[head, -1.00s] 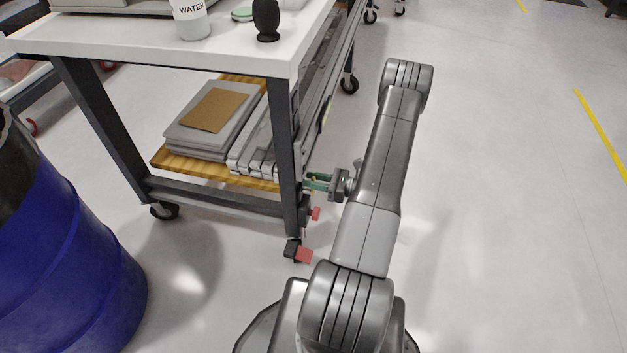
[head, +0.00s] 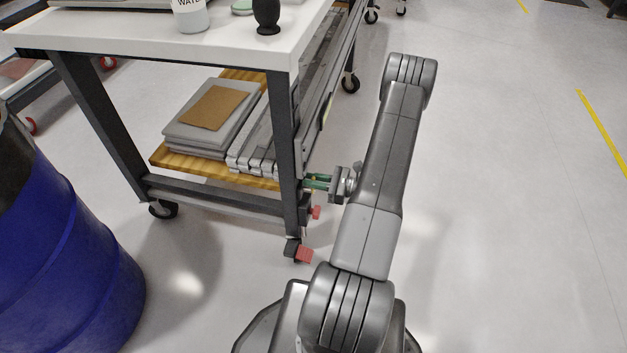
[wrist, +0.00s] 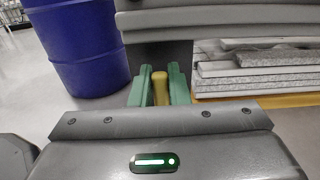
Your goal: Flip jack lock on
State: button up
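A small yellow piece (wrist: 160,88), which may be the jack lock's handle, stands upright between the two green fingers of my gripper (wrist: 160,92) in the wrist view. The fingers press against it on both sides, with no clear gap. In the head view my gripper (head: 318,181) is at the outer side of the cart's dark near leg (head: 285,150), above two red-tipped levers. The upper red tip (head: 316,212) is just below my gripper. The lower red tip (head: 304,254) is near the floor. The rest of the lock mechanism is mostly hidden by the leg.
The cart's white top (head: 150,38) carries a bottle (head: 190,18) and a dark object (head: 266,14). Its lower wooden shelf (head: 205,168) holds stacked boards and metal bars. A blue barrel (head: 65,250) stands at left. The floor to the right is clear.

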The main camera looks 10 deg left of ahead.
jog(key=o, duration=0.4)
jog(key=shift+d, duration=0.1)
jog(key=d, duration=0.4)
jog(key=d+p, duration=0.1)
jog(key=d, duration=0.4)
jog(key=d+p, duration=0.1)
jog(key=d, duration=0.3)
jog(key=shift+s+d, duration=0.3)
jog(key=a, duration=0.4)
jog(key=a+b, duration=0.1)
jog(key=a, duration=0.4)
jog(key=a+b, duration=0.1)
jog(key=a, duration=0.4)
jog(key=shift+w, duration=0.25)
jog(key=shift+w+r+p, duration=0.1)
jog(key=shift+p, duration=0.2)
jog(key=shift+w+d+m, duration=0.1)
jog(key=shift+w+m, duration=0.05)
jog(key=shift+m, duration=0.45)
